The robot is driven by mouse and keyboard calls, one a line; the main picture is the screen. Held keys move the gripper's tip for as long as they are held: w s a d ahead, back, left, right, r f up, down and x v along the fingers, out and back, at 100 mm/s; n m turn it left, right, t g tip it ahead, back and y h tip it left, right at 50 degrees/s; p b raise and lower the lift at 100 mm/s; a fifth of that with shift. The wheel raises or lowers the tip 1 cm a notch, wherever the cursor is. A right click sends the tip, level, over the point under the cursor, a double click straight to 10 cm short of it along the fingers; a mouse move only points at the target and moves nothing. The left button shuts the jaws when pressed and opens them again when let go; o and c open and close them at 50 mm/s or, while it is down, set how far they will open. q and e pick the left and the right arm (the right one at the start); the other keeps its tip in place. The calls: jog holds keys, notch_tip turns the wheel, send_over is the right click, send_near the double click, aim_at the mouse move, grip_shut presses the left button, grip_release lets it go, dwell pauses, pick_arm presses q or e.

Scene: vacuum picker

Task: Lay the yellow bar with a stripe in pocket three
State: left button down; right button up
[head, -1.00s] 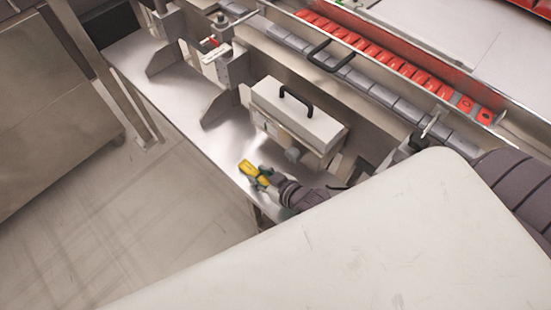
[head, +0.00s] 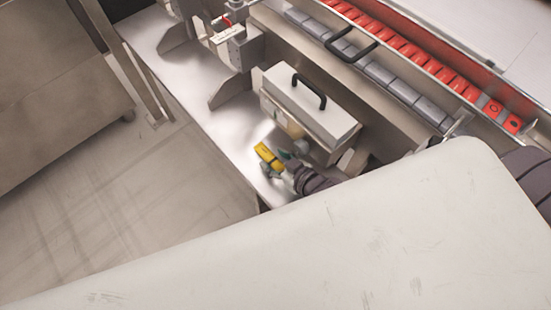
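The yellow bar (head: 265,151) is small in the head view, above or on the metal shelf (head: 210,130) in front of a grey box with a black handle. A stripe on it is too small to make out clearly. My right gripper (head: 277,164) is at the lower right end of the bar, with a finger on each side of it. Whether the fingers press on the bar, and whether the bar touches the shelf, I cannot tell. My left gripper is not in view. I cannot make out which place is pocket three.
The grey box (head: 325,122) stands close behind my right gripper. Metal brackets (head: 233,92) rise from the shelf to the left. A red row of pieces (head: 415,62) and a row of grey blocks (head: 378,73) lie farther back. The shelf's front edge is near.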

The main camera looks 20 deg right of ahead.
jog(key=shift+r, duration=0.1)
jog(key=v, duration=0.7)
jog(key=shift+s+r, duration=0.2)
dwell(0.5)
